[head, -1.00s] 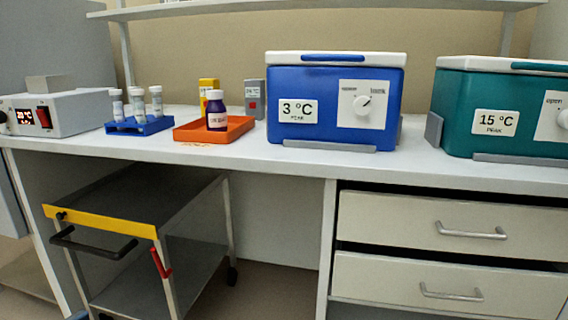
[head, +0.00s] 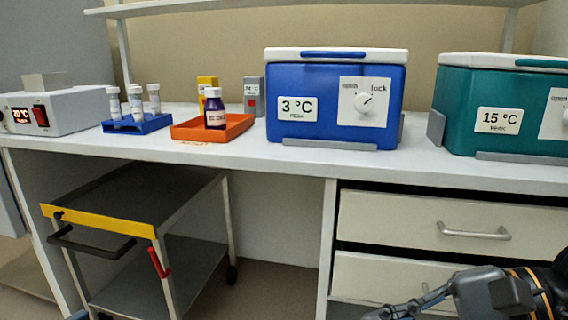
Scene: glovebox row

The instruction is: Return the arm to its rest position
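My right arm's gripper (head: 425,303) shows at the bottom right of the head view, in front of the lower drawer. It is dark grey, and its tips reach toward the lower left. Its fingers are small and partly cut off by the bottom edge, so I cannot tell whether it is open or shut. I see nothing clearly held in it.
A white bench (head: 270,161) carries a blue cooler (head: 327,105), a teal cooler (head: 470,105), an orange tray (head: 190,131) with a bottle (head: 214,108), and a blue vial rack (head: 155,124). Two drawers (head: 420,220) and a cart (head: 130,195) stand below.

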